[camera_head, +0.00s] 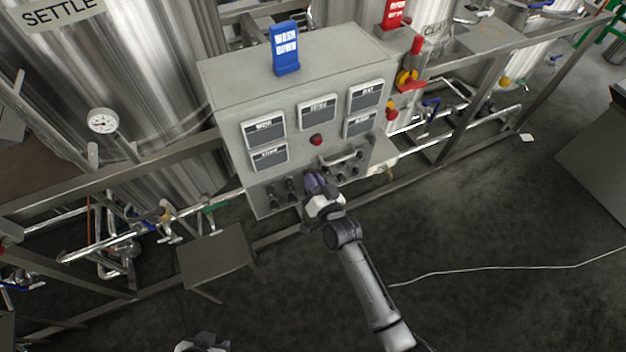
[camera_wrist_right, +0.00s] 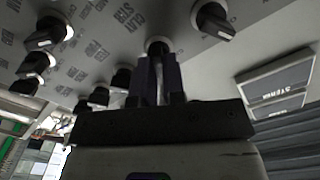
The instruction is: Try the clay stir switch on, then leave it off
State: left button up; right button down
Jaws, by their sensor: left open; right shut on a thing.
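The grey control box (camera_head: 310,62) stands in the middle of the head view, with rows of black rotary switch knobs low on its front face. My right gripper (camera_head: 314,182) reaches this lower face. In the right wrist view its fingers (camera_wrist_right: 158,75) are shut on a black knob (camera_wrist_right: 157,46), whose lower part they hide. Small printed labels show around the knobs, one seeming to read clay stir, but I cannot tell surely which knob it belongs to. The held knob's turn position is hidden. My left gripper (camera_head: 205,344) is open, only partly in view at the bottom edge.
Other black knobs (camera_wrist_right: 212,20) sit close to the right fingers. A red button (camera_head: 316,140), several meter plates and a metal handle are on the box. A blue sign (camera_head: 285,48) stands on top. Steel tanks (camera_head: 95,110) and pipes are behind; the floor in front is mostly clear.

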dwell(0.6)
jog(key=c, duration=1.2)
grip_release()
jog(key=p+v, duration=0.1)
jog(key=v, duration=1.3)
jog(key=shift+w, duration=0.15)
jog(key=shift+f, duration=0.1)
